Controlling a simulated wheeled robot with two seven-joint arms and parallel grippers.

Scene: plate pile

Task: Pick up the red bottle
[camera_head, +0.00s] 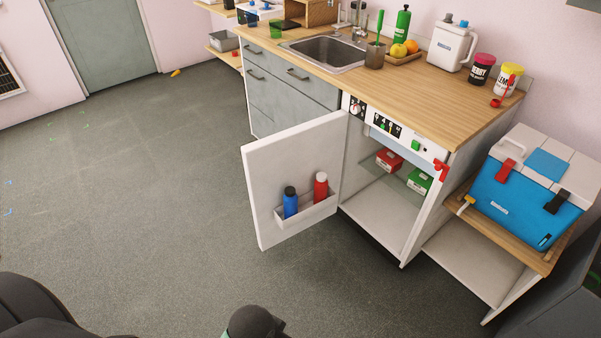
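The red bottle (321,188) has a pale cap. It stands upright in the white bin (308,213) on the inner face of the open cabinet door (273,160). A blue bottle (290,203) with a dark cap stands to its left in the same bin. The bin's front wall hides the bottom of both bottles. Neither gripper can be made out in the head view, and no gripper is near the bottles.
The open cabinet (385,215) holds a red box (389,161) and a green box (419,181) on its shelf. A blue cooler (515,205) stands on a low wooden stand at right. The wooden counter (430,95) carries a sink and containers. The grey floor left of the door is clear.

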